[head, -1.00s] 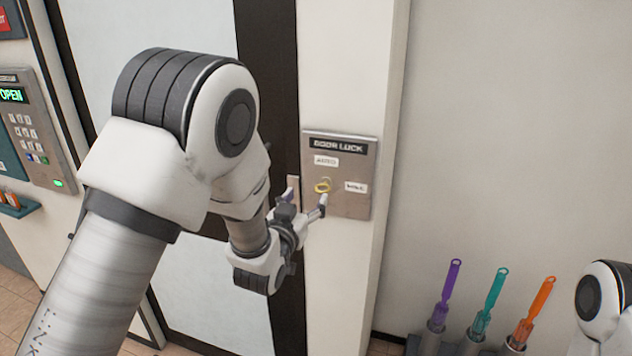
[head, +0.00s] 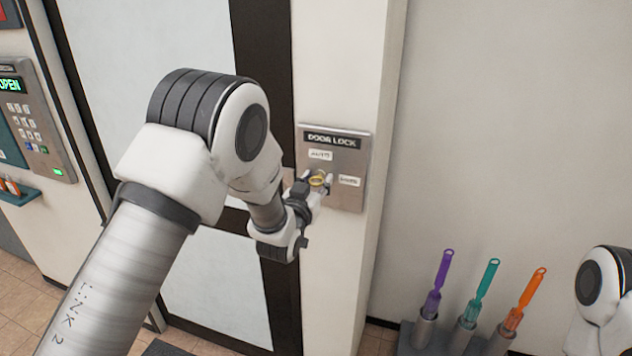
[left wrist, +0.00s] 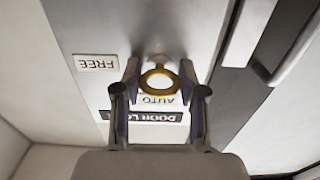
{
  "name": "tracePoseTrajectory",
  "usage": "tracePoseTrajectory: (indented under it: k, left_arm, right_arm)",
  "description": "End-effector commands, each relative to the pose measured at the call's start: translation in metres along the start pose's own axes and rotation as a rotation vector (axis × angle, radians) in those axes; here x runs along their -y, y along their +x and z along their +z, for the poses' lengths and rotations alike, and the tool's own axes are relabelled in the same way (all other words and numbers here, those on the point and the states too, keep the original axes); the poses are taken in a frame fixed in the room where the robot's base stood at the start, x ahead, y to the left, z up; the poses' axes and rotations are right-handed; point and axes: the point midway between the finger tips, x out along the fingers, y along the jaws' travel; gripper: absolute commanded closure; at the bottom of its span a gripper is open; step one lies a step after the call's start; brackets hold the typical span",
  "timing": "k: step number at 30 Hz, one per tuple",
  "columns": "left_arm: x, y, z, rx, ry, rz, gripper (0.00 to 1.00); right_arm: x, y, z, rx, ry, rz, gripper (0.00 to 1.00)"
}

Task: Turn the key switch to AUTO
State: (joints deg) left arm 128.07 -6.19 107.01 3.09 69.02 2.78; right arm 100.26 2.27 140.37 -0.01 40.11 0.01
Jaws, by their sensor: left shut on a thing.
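The grey door lock panel (head: 347,198) is on the white wall post beside the dark door frame. Its AUTO label (head: 320,155) is near the top, and a second label (head: 349,181) at the right reads FREE in the left wrist view (left wrist: 96,62), which shows the panel upside down. A key with a yellow ring-shaped head (head: 317,179) is at the lock between them. My left gripper (head: 318,183) is shut on the key, a finger on each side of its ring (left wrist: 160,69). Which way the key points is hard to tell. My right gripper is outside the view.
A keypad (head: 40,125) with a green OPEN display is on the left wall. Purple, teal and orange brushes (head: 489,283) stand in grey holders on the floor at the lower right. The wall right of the panel is bare.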

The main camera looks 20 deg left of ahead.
Motion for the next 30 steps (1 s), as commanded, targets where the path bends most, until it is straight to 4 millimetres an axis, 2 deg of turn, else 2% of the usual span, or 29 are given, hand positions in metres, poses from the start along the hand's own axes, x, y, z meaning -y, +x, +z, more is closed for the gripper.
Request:
tracePoseTrajectory:
  k: [7, 14, 30]
  left_arm:
    - [0.000, 0.000, 0.003, 0.003, -0.043, 0.000, 0.94]
    - [0.000, -0.001, 0.005, 0.002, -0.167, 0.000, 0.94]
    - [0.000, -0.001, 0.006, 0.003, -0.659, -0.001, 0.94]
  right_arm:
    - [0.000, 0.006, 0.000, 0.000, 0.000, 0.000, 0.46]
    - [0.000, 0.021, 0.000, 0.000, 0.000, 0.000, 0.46]
    - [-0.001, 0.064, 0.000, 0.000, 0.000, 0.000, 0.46]
